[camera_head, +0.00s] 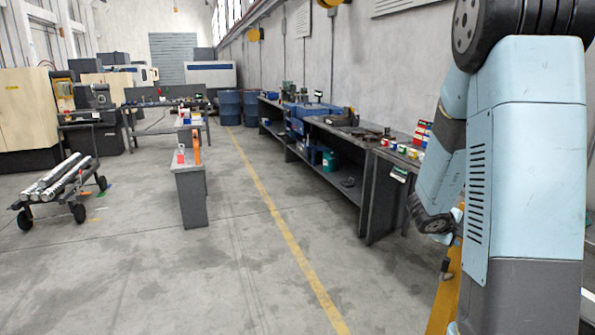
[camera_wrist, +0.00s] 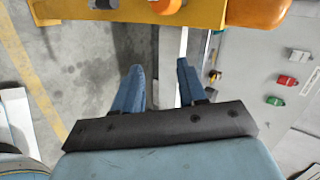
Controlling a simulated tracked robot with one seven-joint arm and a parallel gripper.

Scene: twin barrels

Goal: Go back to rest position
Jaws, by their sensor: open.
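My gripper (camera_wrist: 160,72) shows in the wrist view with its two blue fingers apart and nothing between them. The fingers point toward the top of the picture, over the grey floor and a narrow pale strip. In the camera_head view my blue arm fills the right side, with the links folded close to the camera. I cannot make out the fingers there.
Two blue barrels (camera_head: 229,107) (camera_head: 250,108) stand far back beside a long workbench (camera_head: 366,153) along the right wall. A small grey stand (camera_head: 191,205) and a cart with metal bars (camera_head: 53,180) are at left. The floor around the yellow line (camera_head: 276,212) is clear.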

